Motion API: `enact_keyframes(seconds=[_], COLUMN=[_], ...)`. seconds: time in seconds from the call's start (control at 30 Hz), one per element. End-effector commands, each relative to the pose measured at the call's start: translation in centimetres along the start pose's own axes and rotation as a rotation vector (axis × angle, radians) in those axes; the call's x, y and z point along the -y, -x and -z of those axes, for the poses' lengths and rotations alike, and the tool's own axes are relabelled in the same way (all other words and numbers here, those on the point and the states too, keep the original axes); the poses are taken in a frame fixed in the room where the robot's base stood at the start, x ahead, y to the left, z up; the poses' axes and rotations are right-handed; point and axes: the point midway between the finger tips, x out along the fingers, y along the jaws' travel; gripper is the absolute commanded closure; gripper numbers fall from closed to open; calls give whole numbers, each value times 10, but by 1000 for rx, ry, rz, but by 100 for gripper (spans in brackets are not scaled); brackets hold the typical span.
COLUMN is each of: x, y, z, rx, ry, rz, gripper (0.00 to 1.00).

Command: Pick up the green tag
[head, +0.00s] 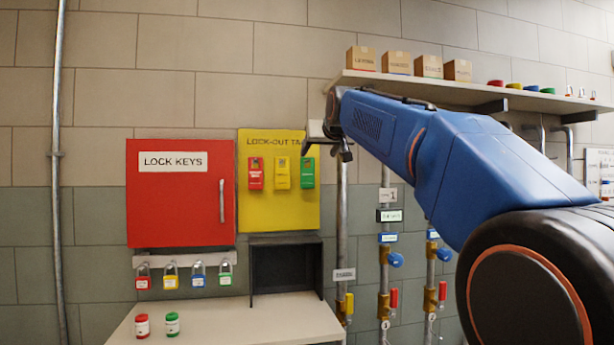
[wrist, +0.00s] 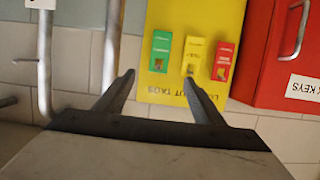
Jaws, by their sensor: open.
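The green tag (head: 307,172) hangs at the right of a row of three tags on a yellow lock-out tag board (head: 308,214). In the wrist view, which looks upside down, the green tag (wrist: 160,52) is the leftmost tag, between and beyond my fingers. My gripper (head: 328,148) is open and empty, up near the board's right edge in the head view. In the wrist view my gripper's fingertips (wrist: 159,82) stand apart, with the right one close to the yellow tag (wrist: 194,58). The distance to the board is hard to judge.
A red tag (head: 256,173) hangs at the left of the row. A red lock keys cabinet (head: 181,215) is left of the board. A black open box (head: 287,270) is below it, on a bench (head: 235,322). A shelf (head: 450,92) with boxes and pipes are to the right.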

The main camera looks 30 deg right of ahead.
Motion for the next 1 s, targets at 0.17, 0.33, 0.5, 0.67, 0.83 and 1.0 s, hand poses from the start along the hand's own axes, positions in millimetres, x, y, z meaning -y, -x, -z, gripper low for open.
enact_keyframes(seconds=[0.17, 0.33, 0.5, 0.67, 0.83, 1.0], x=[0, 0, 0, 0, 0, 0], y=[-34, -64, -89, -101, -108, -127], z=[-2, -2, -2, -1, -2, -4], rx=[3, 3, 3, 1, 2, 4], ry=[0, 0, 0, 0, 0, 0], rz=[0, 1, 1, 1, 1, 1], gripper=[38, 38, 38, 38, 38, 38])
